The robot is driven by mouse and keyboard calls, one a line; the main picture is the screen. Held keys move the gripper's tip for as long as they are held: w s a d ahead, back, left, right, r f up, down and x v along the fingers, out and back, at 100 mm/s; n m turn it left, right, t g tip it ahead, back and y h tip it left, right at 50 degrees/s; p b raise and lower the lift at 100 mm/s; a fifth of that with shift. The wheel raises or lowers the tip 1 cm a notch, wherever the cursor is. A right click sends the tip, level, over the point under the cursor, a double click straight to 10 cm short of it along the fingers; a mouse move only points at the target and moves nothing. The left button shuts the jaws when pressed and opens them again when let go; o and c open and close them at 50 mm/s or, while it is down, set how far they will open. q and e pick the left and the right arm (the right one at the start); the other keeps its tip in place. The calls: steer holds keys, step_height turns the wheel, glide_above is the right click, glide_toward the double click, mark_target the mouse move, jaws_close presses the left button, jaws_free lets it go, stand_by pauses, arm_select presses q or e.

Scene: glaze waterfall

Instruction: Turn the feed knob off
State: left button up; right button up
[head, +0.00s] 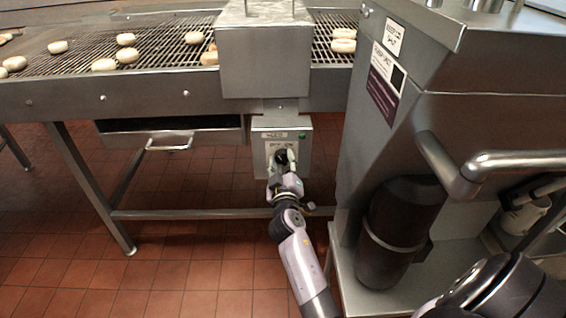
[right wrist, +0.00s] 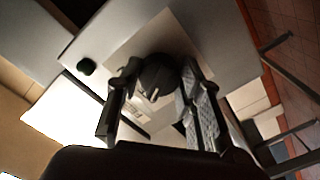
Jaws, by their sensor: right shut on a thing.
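The black round feed knob (right wrist: 160,75) sits on the light plate of a grey control box (head: 258,147) under the conveyor. In the right wrist view the knob lies between my two fingers, and a short white mark shows on its face. My right gripper (head: 284,158) reaches the front of the box and is shut on the knob; the fingers also show in the right wrist view (right wrist: 153,108). In the head view the gripper hides much of the knob. The lettering around the knob is too small to read. My left gripper is not in view.
A green button (head: 302,135) is on the box, up and right of the knob. A conveyor (head: 70,75) carries several doughnuts above. A steel machine (head: 440,110) with a bent pipe and dark cylinder (head: 400,215) stands close on the right. The tiled floor at left is open.

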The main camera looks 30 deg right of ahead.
steer(key=shift+r+n, duration=0.1)
steer(key=shift+n, duration=0.3)
steer(key=o, duration=1.2)
steer(key=shift+c, duration=0.2)
